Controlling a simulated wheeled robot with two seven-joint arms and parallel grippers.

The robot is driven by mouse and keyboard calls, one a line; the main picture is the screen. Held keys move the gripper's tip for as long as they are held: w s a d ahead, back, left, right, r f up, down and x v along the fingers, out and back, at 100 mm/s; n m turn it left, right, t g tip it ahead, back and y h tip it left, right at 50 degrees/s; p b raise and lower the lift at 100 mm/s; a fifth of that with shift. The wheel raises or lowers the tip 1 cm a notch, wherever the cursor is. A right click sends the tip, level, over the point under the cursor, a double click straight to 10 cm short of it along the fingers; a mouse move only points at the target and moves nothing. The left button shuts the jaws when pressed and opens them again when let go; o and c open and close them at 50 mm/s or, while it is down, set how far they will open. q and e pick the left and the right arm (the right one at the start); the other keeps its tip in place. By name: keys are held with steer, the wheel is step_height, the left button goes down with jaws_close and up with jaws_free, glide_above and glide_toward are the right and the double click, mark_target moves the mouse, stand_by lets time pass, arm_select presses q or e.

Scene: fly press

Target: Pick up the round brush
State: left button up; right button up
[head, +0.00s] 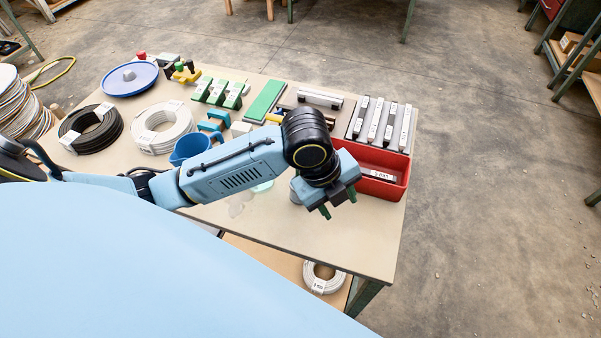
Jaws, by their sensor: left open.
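I cannot clearly make out a round brush; it may be hidden behind my left arm. My left gripper (338,203) hangs over the front right part of the table (345,240), pointing down, with its two green fingertips apart and nothing seen between them. A small grey rounded thing (295,191) shows just left of the gripper, mostly covered by it, and I cannot tell what it is. My right gripper is not in view.
A red bin (385,188) stands close right of the gripper. A blue cup (190,149), white coil (162,128), black coil (91,129), blue dish (130,79), green blocks (234,95) and grey bars (376,120) crowd the table. Its front right edge is clear.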

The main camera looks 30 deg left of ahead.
arm_select(q)
steer(key=w+a+r+m+y, duration=0.1)
steer(key=a+r+m, duration=0.2)
steer(key=m, duration=0.1)
steer(key=w+a+r+m+g+y, duration=0.1)
steer(key=a+r+m, duration=0.2)
steer(key=a+m, duration=0.1)
steer(key=w+a+r+m+g+y, duration=0.1)
steer(key=w+a+r+m, duration=0.1)
steer(key=a+r+m, duration=0.1)
steer(key=shift+a+r+m, duration=0.15)
steer(key=shift+a+m, duration=0.3)
steer(key=shift+m, duration=0.45)
step_height(320, 180, down, 7)
steer(key=shift+f+b, duration=0.1)
steer(key=shift+b, duration=0.5)
steer(key=f, duration=0.3)
steer(key=f+b, duration=0.1)
steer(key=f, duration=0.1)
steer(key=shift+w+a+f, duration=0.1)
steer(key=shift+w+a, duration=0.15)
steer(key=shift+a, duration=0.1)
jaws_close()
step_height(320, 180, up, 10)
steer(key=shift+r+p, duration=0.1)
steer(key=shift+p, duration=0.75)
